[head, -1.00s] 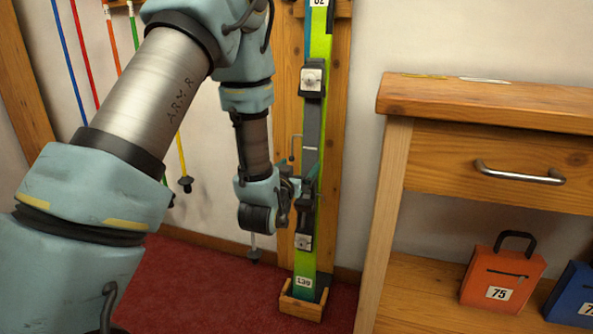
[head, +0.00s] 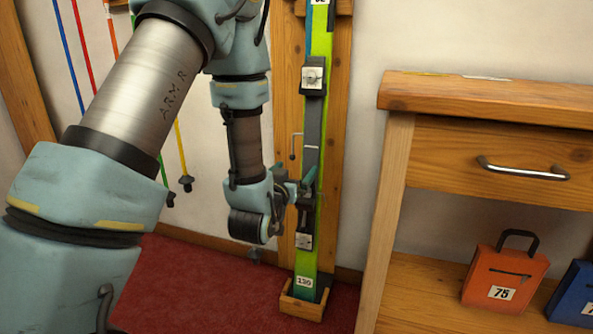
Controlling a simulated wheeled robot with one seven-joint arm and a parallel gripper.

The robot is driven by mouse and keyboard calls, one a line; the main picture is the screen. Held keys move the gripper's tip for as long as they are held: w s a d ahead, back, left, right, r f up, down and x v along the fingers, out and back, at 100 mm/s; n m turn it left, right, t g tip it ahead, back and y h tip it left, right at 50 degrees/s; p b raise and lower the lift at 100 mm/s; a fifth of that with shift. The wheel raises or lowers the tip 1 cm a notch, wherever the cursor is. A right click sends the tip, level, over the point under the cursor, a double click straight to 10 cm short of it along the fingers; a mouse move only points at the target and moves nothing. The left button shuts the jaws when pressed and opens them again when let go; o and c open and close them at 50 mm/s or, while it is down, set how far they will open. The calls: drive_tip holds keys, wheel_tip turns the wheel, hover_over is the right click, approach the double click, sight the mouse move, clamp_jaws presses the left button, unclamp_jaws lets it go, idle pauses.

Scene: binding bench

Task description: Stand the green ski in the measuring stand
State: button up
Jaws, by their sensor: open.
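The green ski (head: 325,160) stands upright in the head view, its tail in the small wooden foot box of the measuring stand (head: 303,308). It rests along the stand's wooden back board, and its top runs out of the frame. Dark binding parts sit on its face, and a label near its foot seems to read 130. My gripper (head: 305,187) is open beside the ski at the height of the lower binding, on its left side. The fingertips are small here, and I cannot tell whether they touch the ski.
A wooden bench (head: 480,100) with a drawer stands to the right. An orange bag (head: 505,275) marked 75 and a blue bag (head: 573,292) are on its lower shelf. Several coloured poles hang on the left wall. Red carpet (head: 190,285) is clear at the lower left.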

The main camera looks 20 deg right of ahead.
drive_tip(key=shift+v, duration=1.05)
drive_tip(key=w+a+f+n+g+y, duration=0.2)
drive_tip(key=a+f+y, duration=0.15)
drive_tip(key=a, duration=0.55)
drive_tip(key=w+a+f+n+g+y, duration=0.25)
drive_tip(key=a+y, duration=0.25)
drive_tip(key=a, duration=0.4)
drive_tip(key=s+a+r+n+g+y, duration=0.25)
drive_tip(key=s+a+g, duration=0.35)
drive_tip(key=s+a, duration=0.7)
wheel_tip(320, 180, up, 34)
drive_tip(key=a+y+p, duration=0.1)
drive_tip(key=a+p, duration=0.1)
drive_tip(key=p, duration=3.2)
drive_tip(key=shift+w+a+r+g+p, duration=0.25)
drive_tip(key=shift+w+g+p, duration=0.05)
drive_tip(key=shift+w+g, duration=0.15)
